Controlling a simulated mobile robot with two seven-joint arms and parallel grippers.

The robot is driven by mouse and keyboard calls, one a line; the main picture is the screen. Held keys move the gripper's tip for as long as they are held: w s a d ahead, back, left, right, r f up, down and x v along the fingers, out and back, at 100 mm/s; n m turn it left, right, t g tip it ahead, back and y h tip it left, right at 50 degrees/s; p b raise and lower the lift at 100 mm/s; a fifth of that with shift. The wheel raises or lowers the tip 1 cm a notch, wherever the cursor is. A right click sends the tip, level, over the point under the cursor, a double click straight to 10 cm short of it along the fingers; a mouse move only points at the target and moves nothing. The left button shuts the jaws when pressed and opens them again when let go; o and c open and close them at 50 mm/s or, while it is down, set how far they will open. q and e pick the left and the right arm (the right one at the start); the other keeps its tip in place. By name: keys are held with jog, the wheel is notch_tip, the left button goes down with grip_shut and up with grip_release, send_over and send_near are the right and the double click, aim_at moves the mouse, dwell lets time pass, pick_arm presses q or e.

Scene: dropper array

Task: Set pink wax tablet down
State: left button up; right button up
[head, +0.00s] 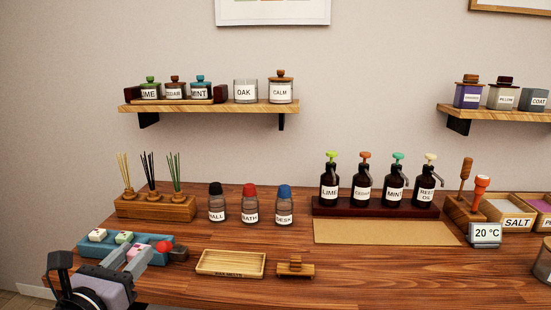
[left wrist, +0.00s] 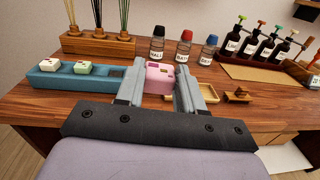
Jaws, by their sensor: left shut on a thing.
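The pink wax tablet (head: 136,250) is between the fingers of my left gripper (head: 133,257), which is shut on it. In the left wrist view, the pink tablet (left wrist: 160,78) shows between the two grey fingers (left wrist: 161,88), near the right end of the blue holder (left wrist: 60,82). In the head view it overlaps the blue holder (head: 160,258); I cannot tell whether they touch. A white tablet (left wrist: 49,64) and a green-marked tablet (left wrist: 81,67) sit in the holder, with a dark empty recess beside them. My right gripper is not in view.
A shallow wooden tray (head: 230,275) and a small wooden piece (head: 295,268) lie right of the holder. A red round-topped object (head: 164,246) is by the holder's right end. Reed diffusers (head: 152,185), labelled bottles (head: 249,210) and pump bottles (head: 363,188) stand behind. The front table is clear.

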pick_arm(q)
jog(key=s+d+f+n+y, duration=0.2)
jog(key=s+d+f, duration=0.3)
jog(key=s, duration=0.5)
notch_tip(320, 180, down, 3)
jog(key=shift+s+r+y, duration=0.15)
jog(key=shift+s+y, duration=0.05)
jog(key=shift+y, duration=0.2)
jog(key=shift+a, duration=0.15)
